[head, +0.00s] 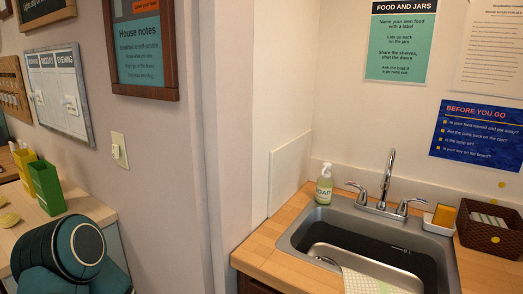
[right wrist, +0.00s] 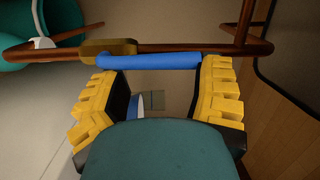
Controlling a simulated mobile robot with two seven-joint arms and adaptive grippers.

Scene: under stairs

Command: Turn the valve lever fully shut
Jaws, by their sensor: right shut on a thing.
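The valve lever (right wrist: 150,61) is a blue bar in the right wrist view. It runs from the brass valve body (right wrist: 108,48) toward the right, roughly in line with the copper pipe (right wrist: 215,48) in this picture. My right gripper (right wrist: 155,75), with yellow ridged fingers, is shut on the lever, with one finger near the valve body and the other at the lever's far end. The head view shows neither the valve nor my right gripper. My left gripper is in neither view.
More copper pipe (right wrist: 262,48) bends close by at the upper right, beside a wooden panel (right wrist: 290,110). The head view shows a sink (head: 300,235) in a wooden counter, a soap bottle (head: 324,188), a brown basket (head: 490,235), and a side counter with a green box (head: 47,190).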

